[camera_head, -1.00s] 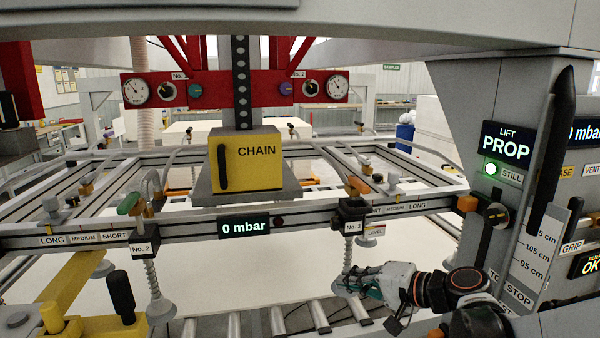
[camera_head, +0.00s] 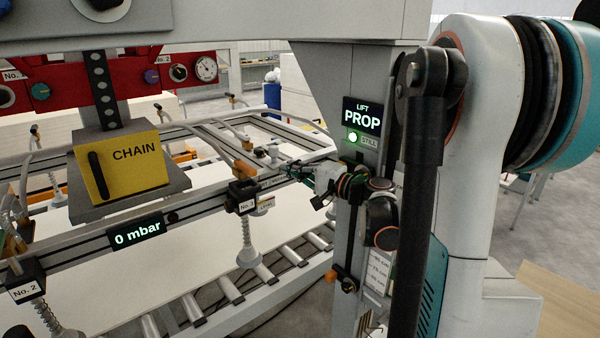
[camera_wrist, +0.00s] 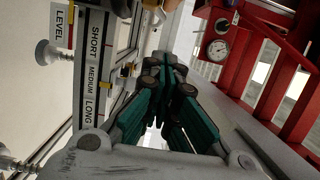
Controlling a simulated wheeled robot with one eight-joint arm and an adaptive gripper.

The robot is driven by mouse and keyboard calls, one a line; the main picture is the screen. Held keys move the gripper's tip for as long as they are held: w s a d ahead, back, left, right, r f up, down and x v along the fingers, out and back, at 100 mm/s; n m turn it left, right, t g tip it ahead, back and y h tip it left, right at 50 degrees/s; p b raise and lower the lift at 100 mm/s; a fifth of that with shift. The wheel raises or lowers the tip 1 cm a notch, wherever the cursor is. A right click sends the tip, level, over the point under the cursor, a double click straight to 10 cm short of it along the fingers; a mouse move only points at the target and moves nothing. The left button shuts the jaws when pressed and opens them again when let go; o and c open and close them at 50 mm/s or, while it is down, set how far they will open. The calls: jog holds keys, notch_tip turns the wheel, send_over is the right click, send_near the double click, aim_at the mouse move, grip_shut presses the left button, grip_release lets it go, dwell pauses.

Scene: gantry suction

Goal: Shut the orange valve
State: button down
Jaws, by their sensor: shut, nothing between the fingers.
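The orange valve (camera_head: 245,169) is an orange handle on top of the gantry's front beam, above the right-hand suction cup, in the head view. My gripper (camera_head: 290,168) is to the right of it at about beam height, apart from it and empty. In the wrist view my gripper's teal fingers (camera_wrist: 165,68) are shut together, pointing along the beam marked SHORT, MEDIUM, LONG. I cannot make out the orange valve in the wrist view.
A LIFT PROP panel (camera_head: 362,117) with a green light is on the grey column behind my arm. A yellow CHAIN box (camera_head: 122,168) hangs left of centre. The pressure display (camera_head: 136,231) reads 0 mbar. A suction cup (camera_head: 249,257) hangs below the beam, above rollers.

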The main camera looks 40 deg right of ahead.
aim_at(245, 167)
jog(key=w+a, duration=0.4)
jog(key=a, duration=0.1)
jog(key=shift+a, duration=0.1)
dwell(0.5)
jog(key=shift+s+a+m+h, duration=0.1)
jog(key=shift+a+m+h, duration=0.2)
jog(key=shift+h, duration=0.2)
